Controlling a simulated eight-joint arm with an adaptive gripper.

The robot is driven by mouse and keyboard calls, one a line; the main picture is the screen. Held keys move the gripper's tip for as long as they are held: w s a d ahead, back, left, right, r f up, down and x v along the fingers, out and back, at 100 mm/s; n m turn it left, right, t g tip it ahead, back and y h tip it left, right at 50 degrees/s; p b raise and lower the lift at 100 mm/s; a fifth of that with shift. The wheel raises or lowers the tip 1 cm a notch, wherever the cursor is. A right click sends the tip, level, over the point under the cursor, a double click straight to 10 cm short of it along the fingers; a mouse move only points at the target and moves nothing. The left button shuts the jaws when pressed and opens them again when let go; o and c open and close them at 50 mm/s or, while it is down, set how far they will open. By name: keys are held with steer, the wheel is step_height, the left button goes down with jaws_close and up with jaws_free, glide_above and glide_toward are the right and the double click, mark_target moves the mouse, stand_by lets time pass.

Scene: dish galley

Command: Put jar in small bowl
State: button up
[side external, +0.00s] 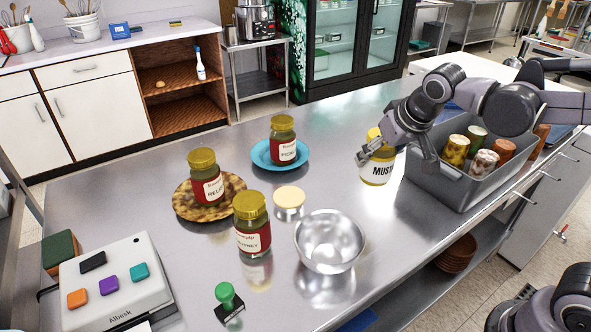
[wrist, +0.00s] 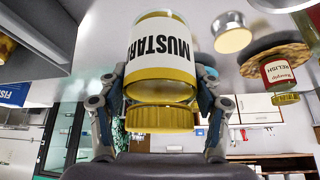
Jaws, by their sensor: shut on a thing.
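The mustard jar (side external: 376,171), with a yellow lid and white label, is in my gripper (side external: 388,155) to the right of the table's middle. In the wrist view the jar (wrist: 160,50) appears inverted, with the gripper's fingers (wrist: 163,98) on either side of its lid. Whether its base touches the table is unclear. A shiny metal bowl (side external: 330,241) sits empty on the table, in front and left of the jar.
A grey bin (side external: 452,185) of several cans stands close right of the held jar. The relish is on a brown plate (side external: 183,205), the pickle on a blue plate (side external: 260,157). A cream-lidded tin (side external: 289,200) stands left of the bowl. Table between jar and bowl is clear.

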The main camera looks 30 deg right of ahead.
steer(key=s+a+n+y, duration=0.1)
steer(key=s+a+n, duration=0.1)
steer(key=a, duration=0.6)
steer(key=s+a+n+y, duration=0.1)
steer(key=s+a+n, duration=0.2)
steer(key=a, duration=0.5)
glide_above(327, 258)
steer(key=shift+f, duration=5.05)
steer(key=shift+f, duration=0.2)
steer(key=o, duration=1.5)
steer(key=shift+o, duration=0.2)
steer(key=shift+r, duration=0.1)
steer(key=shift+d+v, duration=0.35)
steer(key=shift+v, duration=5.6)
steer(key=d+f+m+t, duration=0.1)
steer(key=d+f+m, duration=0.1)
steer(key=d, duration=1.3)
steer(key=shift+d+f+m+h, duration=0.3)
steer(key=shift+f+m+h, duration=0.1)
steer(key=shift+f, duration=0.5)
